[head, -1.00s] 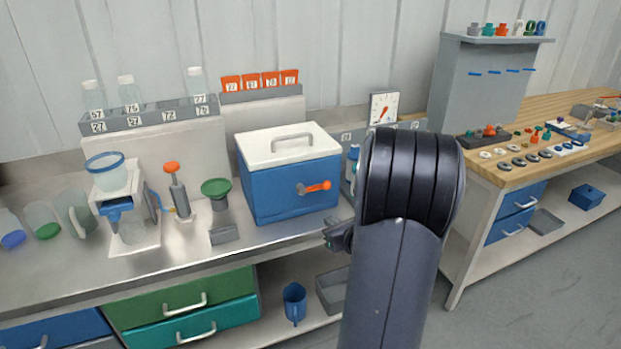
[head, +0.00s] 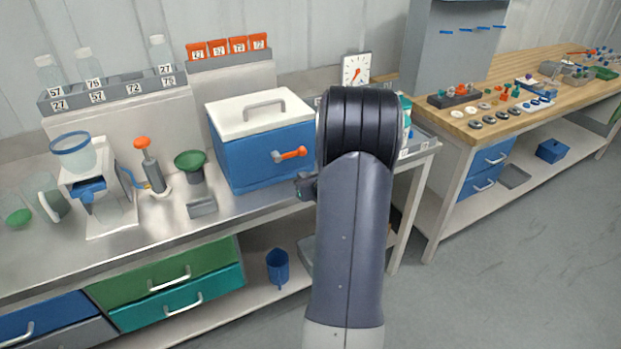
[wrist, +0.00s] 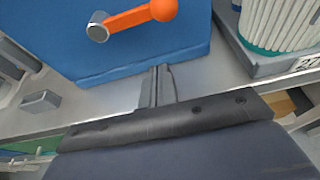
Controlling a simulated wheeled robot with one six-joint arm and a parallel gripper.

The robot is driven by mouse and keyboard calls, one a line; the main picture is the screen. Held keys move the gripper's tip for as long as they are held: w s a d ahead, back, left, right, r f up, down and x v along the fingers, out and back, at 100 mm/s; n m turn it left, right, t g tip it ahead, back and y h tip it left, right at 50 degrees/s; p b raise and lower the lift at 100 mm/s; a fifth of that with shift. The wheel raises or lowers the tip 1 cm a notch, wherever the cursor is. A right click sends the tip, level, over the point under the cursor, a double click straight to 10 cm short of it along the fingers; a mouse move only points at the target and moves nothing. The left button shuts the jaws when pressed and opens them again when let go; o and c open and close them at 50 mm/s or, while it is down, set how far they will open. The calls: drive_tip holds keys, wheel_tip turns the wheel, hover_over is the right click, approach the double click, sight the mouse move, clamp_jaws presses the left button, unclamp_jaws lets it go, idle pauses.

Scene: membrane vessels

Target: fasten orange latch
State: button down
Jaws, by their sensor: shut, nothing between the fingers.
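The orange latch (head: 291,153) is a lever on the front of the blue box (head: 240,162) with a white lid (head: 258,112). Its lever points right and slightly up from a grey pivot. In the wrist view the latch (wrist: 140,16) shows at the top, with its round orange knob at the right end. My gripper (wrist: 157,72) is shut and empty. It is below the latch in the wrist view, apart from it, in front of the bench edge. In the head view my gripper (head: 304,186) is mostly hidden behind my arm, just right of and below the latch.
A green funnel (head: 190,161) and an orange-topped plunger (head: 150,165) stand left of the box. A dial gauge (head: 356,70) is behind, to the right. In the wrist view a ribbed white container (wrist: 280,24) stands close on the right.

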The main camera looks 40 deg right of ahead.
sight(290, 155)
drive_tip(key=x, duration=0.3)
drive_tip(key=shift+w, duration=0.15)
drive_tip(key=shift+w+r+p, duration=0.15)
drive_tip(key=shift+r+p, duration=1.2)
drive_tip(key=shift+r, duration=0.55)
